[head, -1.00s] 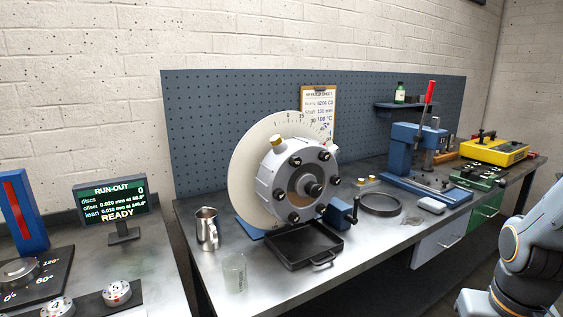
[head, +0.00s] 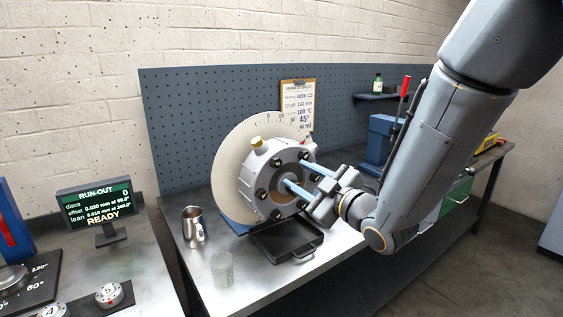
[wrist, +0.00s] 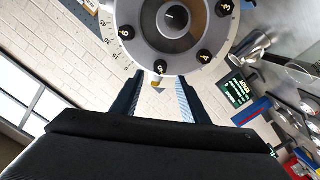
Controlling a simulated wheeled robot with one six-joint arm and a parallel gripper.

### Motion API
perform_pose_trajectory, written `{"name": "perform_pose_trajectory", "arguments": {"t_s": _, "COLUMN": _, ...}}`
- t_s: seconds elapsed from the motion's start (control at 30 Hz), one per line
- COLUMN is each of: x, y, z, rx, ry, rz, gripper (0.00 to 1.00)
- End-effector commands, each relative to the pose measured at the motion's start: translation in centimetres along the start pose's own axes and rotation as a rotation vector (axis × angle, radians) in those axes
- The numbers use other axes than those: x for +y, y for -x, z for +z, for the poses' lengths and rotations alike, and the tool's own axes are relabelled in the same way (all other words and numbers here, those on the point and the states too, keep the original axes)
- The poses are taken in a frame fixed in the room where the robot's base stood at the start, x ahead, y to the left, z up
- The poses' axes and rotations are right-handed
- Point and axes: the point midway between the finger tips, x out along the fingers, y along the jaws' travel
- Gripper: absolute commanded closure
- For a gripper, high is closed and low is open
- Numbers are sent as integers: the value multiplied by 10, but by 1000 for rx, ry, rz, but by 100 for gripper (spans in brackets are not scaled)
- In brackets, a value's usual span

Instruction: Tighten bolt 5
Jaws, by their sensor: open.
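Bolt 5 (wrist: 160,67) is a black bolt head marked 5 on the grey rotor hub (head: 255,180). In the wrist view it shows beyond the gap between my fingers, nearer the left one. My gripper (head: 295,173) is open, with two bluish fingers pointing at the hub's face; the fingers also show in the wrist view (wrist: 158,77). I cannot tell whether they touch anything. Bolt 6 (wrist: 127,32), bolt 4 (wrist: 204,56) and bolt 3 (wrist: 225,5) sit around the same face. The fingers hide part of the hub in the head view.
A pale graduated disc (head: 228,170) stands behind the hub. A black tray (head: 285,243) lies below it. A metal jug (head: 193,228) and a clear beaker (head: 222,268) stand to the left. The run-out display (head: 95,205) reads READY. A blue press (head: 380,140) is behind my arm.

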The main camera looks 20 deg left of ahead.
Motion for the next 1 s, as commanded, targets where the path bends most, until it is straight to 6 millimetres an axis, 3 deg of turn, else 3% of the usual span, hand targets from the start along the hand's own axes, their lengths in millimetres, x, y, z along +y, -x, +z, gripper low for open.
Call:
{"name": "perform_pose_trajectory", "arguments": {"t_s": 0.17, "x": -2, "y": -14, "z": -9, "rx": 31, "ry": 8, "rz": -2, "gripper": 59}}
{"name": "perform_pose_trajectory", "arguments": {"t_s": 0.6, "x": -1, "y": -73, "z": -10, "rx": 27, "ry": 7, "rz": -1, "gripper": 59}}
{"name": "perform_pose_trajectory", "arguments": {"t_s": 0.97, "x": -2, "y": -79, "z": -9, "rx": 26, "ry": 7, "rz": 0, "gripper": 59}}
{"name": "perform_pose_trajectory", "arguments": {"t_s": 1.0, "x": -2, "y": -79, "z": -9, "rx": 26, "ry": 7, "rz": 0, "gripper": 63}}
